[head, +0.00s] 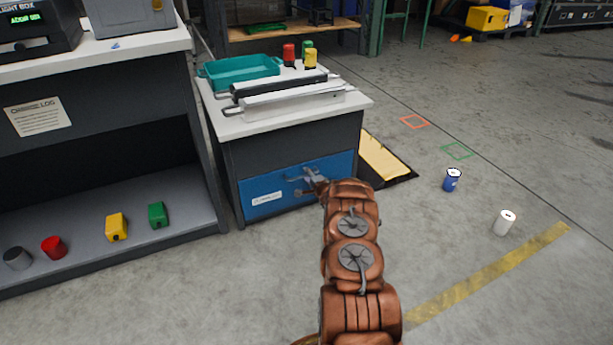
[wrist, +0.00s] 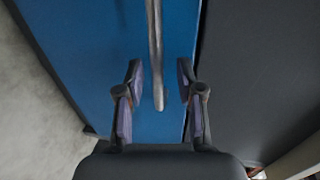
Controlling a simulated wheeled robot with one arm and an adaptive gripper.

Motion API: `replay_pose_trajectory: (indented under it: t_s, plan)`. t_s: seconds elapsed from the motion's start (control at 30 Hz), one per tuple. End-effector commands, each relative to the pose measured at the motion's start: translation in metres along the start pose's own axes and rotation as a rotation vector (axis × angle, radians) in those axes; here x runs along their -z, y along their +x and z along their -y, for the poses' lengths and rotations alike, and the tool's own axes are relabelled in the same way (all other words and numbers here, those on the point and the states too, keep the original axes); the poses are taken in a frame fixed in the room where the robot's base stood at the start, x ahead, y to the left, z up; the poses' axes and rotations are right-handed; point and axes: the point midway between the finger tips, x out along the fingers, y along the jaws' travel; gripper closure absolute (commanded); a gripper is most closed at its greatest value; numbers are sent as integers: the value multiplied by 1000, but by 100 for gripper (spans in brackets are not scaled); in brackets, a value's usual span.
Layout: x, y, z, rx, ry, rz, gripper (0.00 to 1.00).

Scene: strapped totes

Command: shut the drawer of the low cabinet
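The low cabinet (head: 290,145) is dark grey with a white top and stands at the centre of the head view. Its drawer (head: 264,199) has a blue front with a white label; the blue front also fills much of the wrist view (wrist: 90,50). I cannot tell whether the front is flush or slightly out. My gripper (head: 299,186) is at the drawer front, partly hidden by my arm in the head view. In the wrist view my gripper (wrist: 160,80) is open, with the end of the metal bar handle (wrist: 154,45) between its fingers, with visible gaps either side.
A teal tray (head: 240,71), black and white long items, and small coloured pieces are on the cabinet top. A shelf bench (head: 100,230) stands left. A blue can (head: 452,180) and a white cylinder (head: 504,223) stand on the floor at right. Floor in front is clear.

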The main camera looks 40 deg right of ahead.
Motion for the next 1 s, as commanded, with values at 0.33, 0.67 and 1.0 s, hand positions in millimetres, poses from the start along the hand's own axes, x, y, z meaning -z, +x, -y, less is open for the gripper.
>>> replay_pose_trajectory:
  t_s: [0.33,0.67,1.0]
  plan:
    - [-1,-32,-1,-3,2,0,63]
    - [-1,-66,-1,-3,4,-1,63]
    - [-2,-98,-2,-3,4,0,63]
